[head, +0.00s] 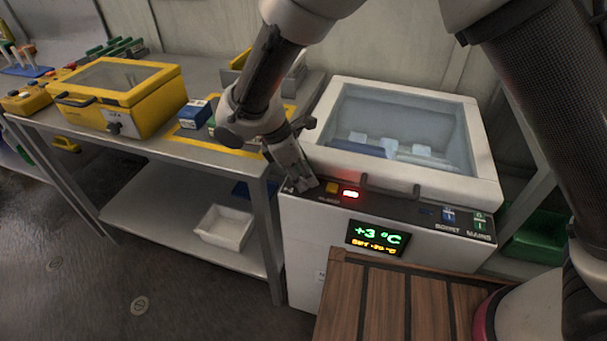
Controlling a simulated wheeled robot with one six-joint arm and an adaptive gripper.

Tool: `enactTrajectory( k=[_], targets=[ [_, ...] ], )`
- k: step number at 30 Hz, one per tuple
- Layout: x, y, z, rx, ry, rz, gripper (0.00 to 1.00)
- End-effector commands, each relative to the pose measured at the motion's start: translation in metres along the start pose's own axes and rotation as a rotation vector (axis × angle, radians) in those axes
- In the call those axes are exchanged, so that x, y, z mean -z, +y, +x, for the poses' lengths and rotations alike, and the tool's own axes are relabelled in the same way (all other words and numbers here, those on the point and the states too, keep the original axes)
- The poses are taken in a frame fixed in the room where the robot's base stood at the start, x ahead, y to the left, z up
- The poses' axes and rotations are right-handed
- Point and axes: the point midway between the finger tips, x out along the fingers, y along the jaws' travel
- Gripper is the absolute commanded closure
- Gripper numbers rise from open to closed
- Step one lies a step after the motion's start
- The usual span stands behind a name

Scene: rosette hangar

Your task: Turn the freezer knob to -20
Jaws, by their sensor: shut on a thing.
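The white freezer (299,232) stands right of the workbench, its glass-topped lid closed. My gripper (304,184) points down at the left end of the dark control strip on its front edge. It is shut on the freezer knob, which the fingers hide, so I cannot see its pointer. The display (377,238) shows +3 °C in green, with a small orange set line below that appears to read -20 °C. A red light (350,194) glows right of the gripper.
A yellow case (150,108) and small blue box (195,114) sit on the grey workbench (235,163). A white bin (224,227) stands on its lower shelf. Blue and green switches (465,219) are at the strip's right end. A slatted wooden surface (372,300) lies in front.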

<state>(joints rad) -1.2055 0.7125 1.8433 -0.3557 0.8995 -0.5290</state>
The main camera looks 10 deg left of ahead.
Motion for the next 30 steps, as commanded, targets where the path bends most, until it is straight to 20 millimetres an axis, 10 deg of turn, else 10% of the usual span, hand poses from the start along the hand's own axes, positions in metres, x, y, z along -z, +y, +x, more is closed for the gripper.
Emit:
enactTrajectory(
  k=[30],
  targets=[
    [-0.0021,0.0041,0.0001,0.200,-0.002,0.485,0.93]
  ],
)
